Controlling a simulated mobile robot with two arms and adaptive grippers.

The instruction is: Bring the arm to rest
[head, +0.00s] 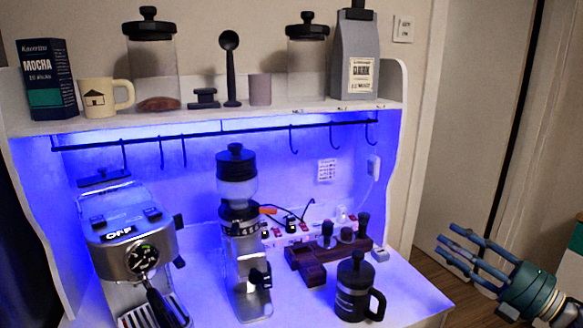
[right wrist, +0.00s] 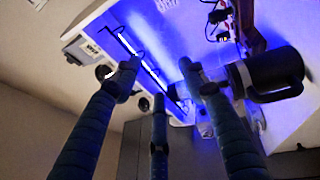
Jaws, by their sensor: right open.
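My right gripper (head: 452,248) is at the right of the head view, past the right end of the cabinet counter. Its blue-grey fingers are spread and point left, with nothing between them. In the right wrist view the fingers (right wrist: 160,85) also stand apart and empty. A black French press (head: 353,288) stands upright on the counter at its front right, with a clear gap to my gripper in the head view. A dark vessel with a handle (right wrist: 275,75) shows behind the right finger in the right wrist view. My left gripper is not in view.
An espresso machine (head: 130,245) and a grinder (head: 240,235) stand on the blue-lit counter. A wooden tool stand (head: 310,265) is behind the press. The upper shelf (head: 215,122) holds jars, a mug and packages. Open floor (head: 430,262) lies right of the cabinet.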

